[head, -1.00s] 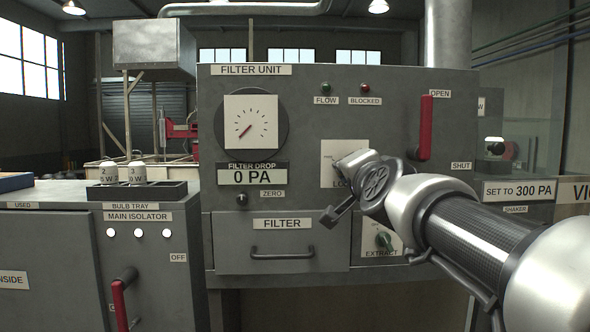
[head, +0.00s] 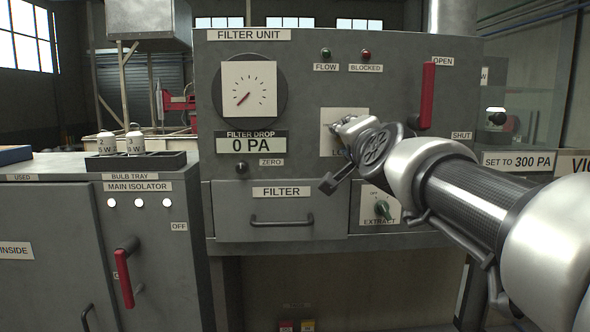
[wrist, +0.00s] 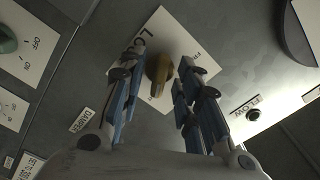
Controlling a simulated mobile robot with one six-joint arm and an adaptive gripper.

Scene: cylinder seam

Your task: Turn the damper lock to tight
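The damper lock is a brass-coloured knob (wrist: 158,72) on a white plate (wrist: 158,25) marked LOCK in the wrist view. In the head view the plate (head: 328,118) is mostly hidden behind my gripper (head: 343,125), which also hides the knob. In the wrist view my gripper (wrist: 163,56) is open, with one finger on each side of the knob. I cannot tell whether the fingers touch it. The plate's other wording is too covered or small to read surely.
The EXTRACT switch (head: 382,208) is below my gripper. The FILTER drawer (head: 280,210) and the gauge (head: 249,90) reading 0 PA are to the left.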

